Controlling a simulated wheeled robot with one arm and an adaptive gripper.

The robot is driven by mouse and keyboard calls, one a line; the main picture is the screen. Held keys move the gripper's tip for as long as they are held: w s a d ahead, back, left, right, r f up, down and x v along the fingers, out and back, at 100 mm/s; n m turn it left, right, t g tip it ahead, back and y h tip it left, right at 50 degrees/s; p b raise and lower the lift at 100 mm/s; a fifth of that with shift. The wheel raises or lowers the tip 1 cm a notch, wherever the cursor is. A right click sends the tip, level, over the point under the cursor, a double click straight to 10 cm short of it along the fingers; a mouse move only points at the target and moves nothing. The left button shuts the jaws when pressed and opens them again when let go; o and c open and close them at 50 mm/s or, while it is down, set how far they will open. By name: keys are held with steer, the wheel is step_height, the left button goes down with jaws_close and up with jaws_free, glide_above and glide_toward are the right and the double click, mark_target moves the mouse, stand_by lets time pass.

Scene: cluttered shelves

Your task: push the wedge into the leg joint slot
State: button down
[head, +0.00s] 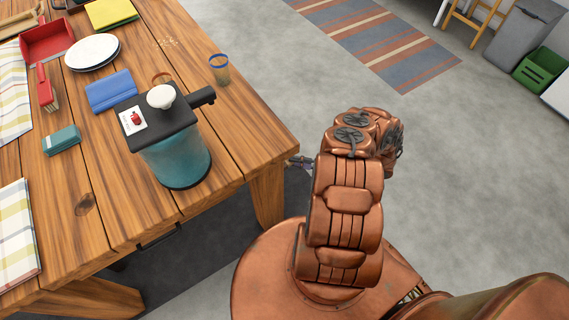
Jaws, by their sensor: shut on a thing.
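The wooden table (225,118) fills the left side, and its near right leg (267,195) stands below the corner. My gripper (298,162) is small in view and partly hidden behind my copper arm. It points left at the top of this leg, just under the tabletop corner. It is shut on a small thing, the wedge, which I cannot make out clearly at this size. The leg joint slot is not visible from here, so I cannot tell how far the wedge sits in it.
On the table stand a teal container with a black lid (172,140), a glass (219,69), white plates (92,51), a blue cloth (110,91) and a red tray (47,42). A striped rug (375,40) and a green crate (541,69) lie beyond. The grey floor right is clear.

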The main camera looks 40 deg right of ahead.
steer(key=shift+a, duration=0.15)
stand_by(0.8)
steer(key=c, duration=1)
jaws_free()
steer(key=shift+v, duration=6)
